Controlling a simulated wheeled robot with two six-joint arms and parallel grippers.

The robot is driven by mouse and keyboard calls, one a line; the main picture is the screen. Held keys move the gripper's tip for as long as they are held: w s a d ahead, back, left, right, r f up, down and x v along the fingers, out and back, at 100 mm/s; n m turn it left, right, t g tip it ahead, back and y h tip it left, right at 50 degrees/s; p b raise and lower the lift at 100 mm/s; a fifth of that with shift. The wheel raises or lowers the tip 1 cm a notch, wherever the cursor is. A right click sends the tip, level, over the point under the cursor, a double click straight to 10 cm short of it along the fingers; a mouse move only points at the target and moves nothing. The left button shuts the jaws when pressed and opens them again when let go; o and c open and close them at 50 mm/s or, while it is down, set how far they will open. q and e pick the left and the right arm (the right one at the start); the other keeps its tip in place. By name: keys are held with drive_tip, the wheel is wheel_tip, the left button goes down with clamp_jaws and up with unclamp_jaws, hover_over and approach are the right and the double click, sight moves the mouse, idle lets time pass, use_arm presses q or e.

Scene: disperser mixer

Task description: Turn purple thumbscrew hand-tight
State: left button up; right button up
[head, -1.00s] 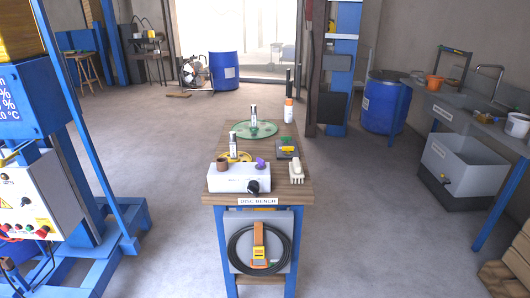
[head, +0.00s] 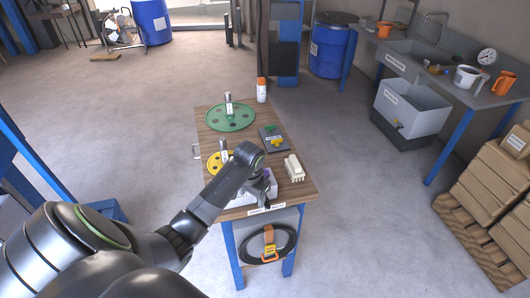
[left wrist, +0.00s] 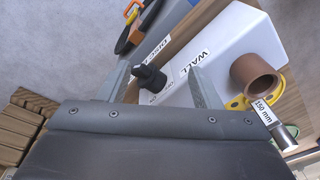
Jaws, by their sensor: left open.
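The purple thumbscrew (head: 267,173) is mostly hidden behind my left arm in the head view; only a little purple shows. It does not show in the left wrist view. It belongs to the white box (head: 238,200), which also shows in the left wrist view (left wrist: 230,50). My left gripper (head: 262,200) is over the front right of this box. In the left wrist view its fingers (left wrist: 162,78) are apart, with a black knob (left wrist: 150,77) on the box's front seen between them. I cannot tell whether they touch it.
The wooden bench holds a green disc (head: 230,118), a yellow disc (head: 219,163), a dark tray (head: 272,139) and a cream block (head: 293,168). A brown collar (left wrist: 256,75) stands on the box. An orange-capped bottle (head: 262,90) stands at the back. Stacked boxes (head: 490,180) are at right.

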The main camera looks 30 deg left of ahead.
use_arm(q)
drive_tip(key=w+r, duration=0.1)
drive_tip(key=r, duration=0.1)
drive_tip(key=w+a+r, duration=0.1)
drive_tip(key=w, duration=0.1)
drive_tip(key=w+r, duration=0.2)
drive_tip(key=shift+a+r, duration=0.3)
drive_tip(key=shift+r, duration=0.05)
drive_tip(key=w+a+r+g, duration=0.1)
drive_tip(key=w+r, duration=0.2)
drive_tip(key=r, duration=0.3)
drive_tip(key=w+a+r, duration=0.1)
drive_tip(key=w+r, duration=0.3)
drive_tip(key=r, duration=0.2)
drive_tip(key=shift+n+h, duration=0.3)
drive_tip(key=shift+h, duration=0.1)
drive_tip(key=f+b, duration=1.1)
drive_tip(key=shift+s+d+f, duration=0.1)
drive_tip(key=shift+s+d, duration=0.1)
drive_tip(key=shift+s, duration=0.05)
wheel_tip(320, 180, down, 4)
drive_tip(key=shift+f, duration=0.75)
use_arm(e)
wheel_tip(320, 180, down, 10)
drive_tip(key=shift+d+f, duration=0.15)
drive_tip(key=shift+f, duration=0.05)
use_arm(q)
drive_tip(key=c, duration=1)
use_arm(e)
drive_tip(key=shift+w, duration=0.1)
